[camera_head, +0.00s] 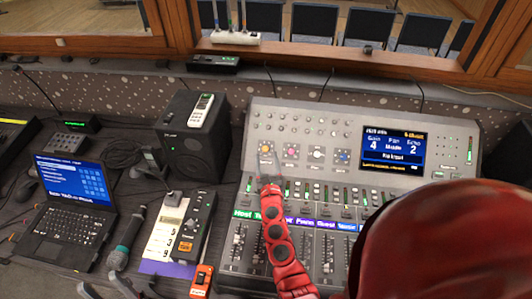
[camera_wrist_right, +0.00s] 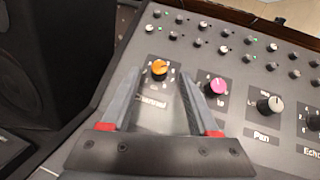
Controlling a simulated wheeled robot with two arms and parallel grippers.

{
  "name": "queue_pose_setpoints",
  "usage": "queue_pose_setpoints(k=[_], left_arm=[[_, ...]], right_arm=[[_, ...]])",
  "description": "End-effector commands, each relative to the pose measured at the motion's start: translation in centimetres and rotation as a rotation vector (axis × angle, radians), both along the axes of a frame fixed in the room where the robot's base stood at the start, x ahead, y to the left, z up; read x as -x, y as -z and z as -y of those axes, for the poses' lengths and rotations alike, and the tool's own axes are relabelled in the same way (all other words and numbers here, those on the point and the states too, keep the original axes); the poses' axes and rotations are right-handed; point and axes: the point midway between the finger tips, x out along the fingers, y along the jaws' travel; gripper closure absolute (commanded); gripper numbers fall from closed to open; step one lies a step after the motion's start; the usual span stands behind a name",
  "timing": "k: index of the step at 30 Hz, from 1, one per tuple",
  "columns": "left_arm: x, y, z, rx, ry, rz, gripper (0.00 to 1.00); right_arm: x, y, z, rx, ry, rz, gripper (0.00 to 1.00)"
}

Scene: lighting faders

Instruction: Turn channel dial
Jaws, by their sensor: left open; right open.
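The grey mixing console (camera_head: 390,170) has a row of dials below its small knobs. In the head view my red right arm reaches up over the faders, and the gripper (camera_head: 267,167) is small there. My left gripper is not in view.
The console's lit screen (camera_head: 392,148) shows white and yellow text. A black speaker (camera_head: 190,140), a laptop (camera_head: 68,195), a microphone (camera_head: 123,245) and a small orange-tagged unit (camera_head: 195,225) are to its left. My red body part covers the lower right.

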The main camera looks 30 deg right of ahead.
Motion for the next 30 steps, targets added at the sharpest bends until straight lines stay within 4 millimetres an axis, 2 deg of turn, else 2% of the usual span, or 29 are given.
queue_pose_setpoints(k=[3, 7, 18, 28, 30], left_arm=[[0.0, 0.3, 0.0, 0.0, 0.0, 0.0, 0.5], [0.0, 0.4, 0.0, 0.0, 0.0, 0.0, 0.5], [0.0, 0.4, 0.0, 0.0, 0.0, 0.0, 0.5], [0.0, 0.4, 0.0, 0.0, 0.0, 0.0, 0.5], [0.0, 0.4, 0.0, 0.0, 0.0, 0.0, 0.5]], right_arm=[[-1.6, 0.1, 0.7, 0.0, 0.001, 0.001, 0.39], [-2.7, -0.1, 1.2, -0.001, 0.001, 0.003, 0.39], [-3.1, 0.0, 1.3, -0.001, 0.0, 0.0, 0.39], [-3.0, 0.0, 1.3, -0.001, 0.0, 0.0, 0.98], [-3.0, 0.0, 1.3, -0.001, 0.0, 0.0, 1.0]])
